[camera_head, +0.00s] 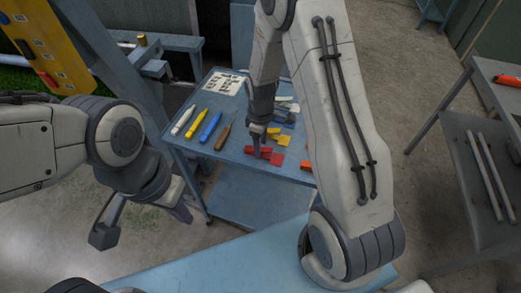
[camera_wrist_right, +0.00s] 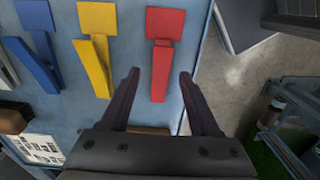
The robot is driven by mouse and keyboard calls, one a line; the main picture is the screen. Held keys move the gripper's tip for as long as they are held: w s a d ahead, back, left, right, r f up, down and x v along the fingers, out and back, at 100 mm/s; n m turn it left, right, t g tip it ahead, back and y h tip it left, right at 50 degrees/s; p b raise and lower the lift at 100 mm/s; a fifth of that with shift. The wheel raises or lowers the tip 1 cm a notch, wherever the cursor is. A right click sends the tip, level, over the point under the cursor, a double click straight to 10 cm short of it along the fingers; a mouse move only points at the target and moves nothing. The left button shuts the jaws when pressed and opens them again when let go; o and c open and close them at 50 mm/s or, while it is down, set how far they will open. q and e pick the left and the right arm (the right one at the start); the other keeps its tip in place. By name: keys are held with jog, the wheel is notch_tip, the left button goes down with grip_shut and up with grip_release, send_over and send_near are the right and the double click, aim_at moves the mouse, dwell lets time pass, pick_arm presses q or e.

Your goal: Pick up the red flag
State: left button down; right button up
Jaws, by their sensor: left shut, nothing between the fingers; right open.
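A red flag (camera_wrist_right: 161,57) lies on the blue cart top in the right wrist view, with its square head away from me and its stem toward the gripper. It also shows in the head view (camera_head: 276,159), partly behind my right gripper. My right gripper (camera_wrist_right: 160,76) is open, and its fingers lie on either side of the line of the red stem. Nothing is held between them. My left gripper (camera_head: 103,236) is shut and empty at the left, away from the cart.
A yellow flag (camera_wrist_right: 97,47) and a blue flag (camera_wrist_right: 38,50) lie beside the red one. The cart top (camera_head: 238,143) also bears several coloured markers (camera_head: 209,127) and a printed sheet (camera_head: 224,81). A grey shelf (camera_head: 470,150) with pale rods stands at the right.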

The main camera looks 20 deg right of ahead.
jog(key=shift+f, duration=1.3)
grip_shut()
jog(key=shift+r, duration=0.1)
jog(key=shift+r, duration=0.5)
notch_tip(320, 180, up, 3)
jog(key=shift+w+f+b, duration=0.1)
jog(key=shift+f+b, duration=0.05)
jog(key=shift+b, duration=0.4)
jog(key=s+d+r+b, duration=0.2)
jog(key=s+d+r, duration=0.2)
jog(key=s+r, duration=0.3)
jog(key=s, duration=0.4)
jog(key=shift+d, duration=0.2)
